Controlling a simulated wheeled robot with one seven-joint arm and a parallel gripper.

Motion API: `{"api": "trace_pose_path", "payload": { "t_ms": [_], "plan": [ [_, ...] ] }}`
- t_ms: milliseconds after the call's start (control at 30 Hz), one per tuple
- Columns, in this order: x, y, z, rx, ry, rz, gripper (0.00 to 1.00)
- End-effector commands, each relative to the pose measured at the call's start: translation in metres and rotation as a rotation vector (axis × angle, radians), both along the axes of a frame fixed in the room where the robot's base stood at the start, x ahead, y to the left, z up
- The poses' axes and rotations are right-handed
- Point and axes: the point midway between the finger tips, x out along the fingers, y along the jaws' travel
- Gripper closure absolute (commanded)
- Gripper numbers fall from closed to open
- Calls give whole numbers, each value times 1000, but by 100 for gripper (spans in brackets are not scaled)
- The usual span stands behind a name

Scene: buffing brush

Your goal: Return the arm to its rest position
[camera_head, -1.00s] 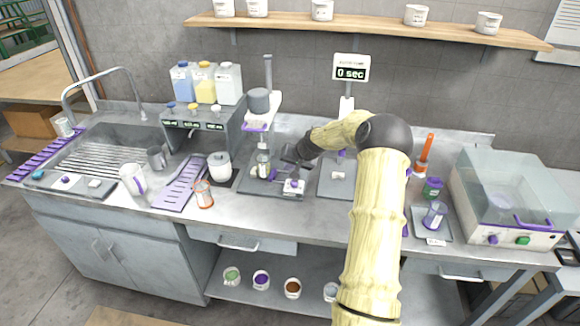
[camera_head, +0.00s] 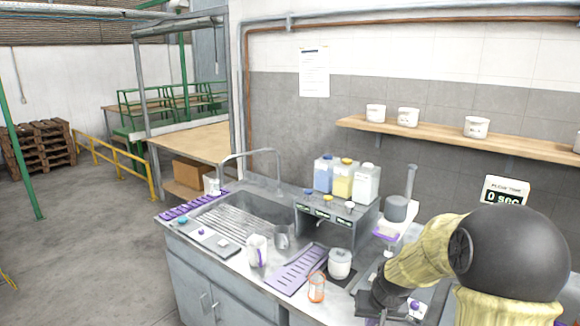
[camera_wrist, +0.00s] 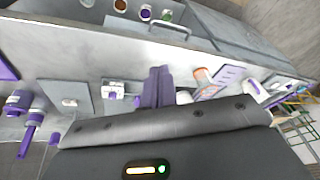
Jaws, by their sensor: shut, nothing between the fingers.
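My arm, with pale yellow links and a large black joint, fills the lower right of the head view. My gripper (camera_head: 374,318) is at the bottom edge there, in front of the counter's gear. In the wrist view its purple fingers (camera_wrist: 157,86) are together with nothing between them, above the counter. The lower part of the arm is out of view.
The counter (camera_head: 228,268) holds a sink (camera_head: 240,215), a purple rack (camera_head: 297,270), a white mug (camera_head: 257,250), a white jar (camera_head: 340,263) and an orange-rimmed beaker (camera_head: 316,288). Bottles (camera_head: 343,180) stand on a dispenser. Open floor (camera_head: 90,240) lies at the left.

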Motion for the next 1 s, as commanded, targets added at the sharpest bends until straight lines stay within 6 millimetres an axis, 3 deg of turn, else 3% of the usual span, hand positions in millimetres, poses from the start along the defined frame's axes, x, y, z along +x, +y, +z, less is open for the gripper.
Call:
{"api": "trace_pose_path", "payload": {
  "t_ms": [33, 200, 300, 400, 533, 1000],
  "plan": [
    [-22, 11, 7, -21, 11, 25, 100],
    [-95, 33, 18, -67, 51, 76, 100],
    [-135, 41, 20, -80, 70, 99, 100],
    [-162, 45, 21, -83, 81, 113, 100],
    [-175, 47, 20, -83, 89, 118, 100],
    [-174, 47, 20, -83, 89, 117, 100]
  ]
}}
